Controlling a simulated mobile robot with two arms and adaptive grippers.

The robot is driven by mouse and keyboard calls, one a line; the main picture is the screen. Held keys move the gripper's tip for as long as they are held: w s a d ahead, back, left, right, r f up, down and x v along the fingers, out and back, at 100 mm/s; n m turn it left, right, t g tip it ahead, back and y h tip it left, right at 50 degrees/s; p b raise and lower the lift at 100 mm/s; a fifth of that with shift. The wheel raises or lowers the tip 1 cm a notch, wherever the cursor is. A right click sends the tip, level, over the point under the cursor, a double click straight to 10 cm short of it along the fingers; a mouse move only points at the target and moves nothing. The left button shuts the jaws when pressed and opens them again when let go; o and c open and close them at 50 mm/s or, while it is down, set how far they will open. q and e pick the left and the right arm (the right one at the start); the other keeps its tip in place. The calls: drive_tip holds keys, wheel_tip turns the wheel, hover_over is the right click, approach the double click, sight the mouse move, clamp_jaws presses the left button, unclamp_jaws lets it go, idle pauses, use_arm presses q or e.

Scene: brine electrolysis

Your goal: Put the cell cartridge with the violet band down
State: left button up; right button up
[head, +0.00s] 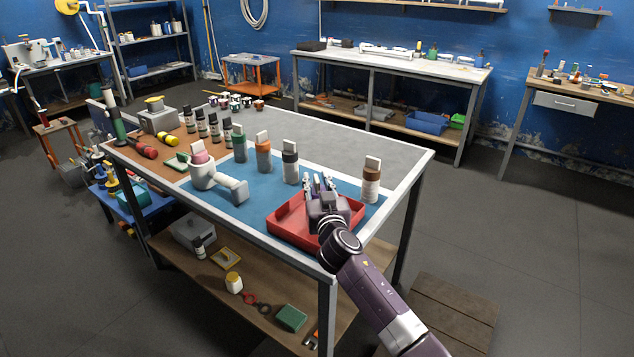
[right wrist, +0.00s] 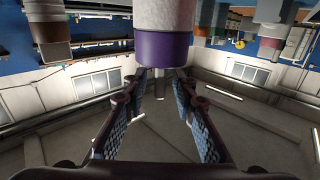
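The cell cartridge with the violet band (right wrist: 163,47) fills the top middle of the right wrist view, which appears upside down. Its pale body runs out of the top edge, and its narrow grey tab (right wrist: 161,78) shows between my fingers. My right gripper (right wrist: 162,88) is open, with a gap on both sides of the tab. In the head view my right gripper (head: 320,182) is over the red tray (head: 283,226), and it largely hides the violet-banded cartridge. I cannot tell what the cartridge rests on. My left gripper is not in view.
A brown-banded cartridge (head: 371,180) stands just right of the tray. A white vessel (head: 201,177) is on the blue mat (head: 262,212).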

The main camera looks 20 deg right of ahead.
drive_tip(key=s+a, duration=0.1)
drive_tip(key=s, duration=1.1)
drive_tip(key=shift+a+b, duration=0.25)
drive_tip(key=shift+b, duration=0.05)
idle(0.4)
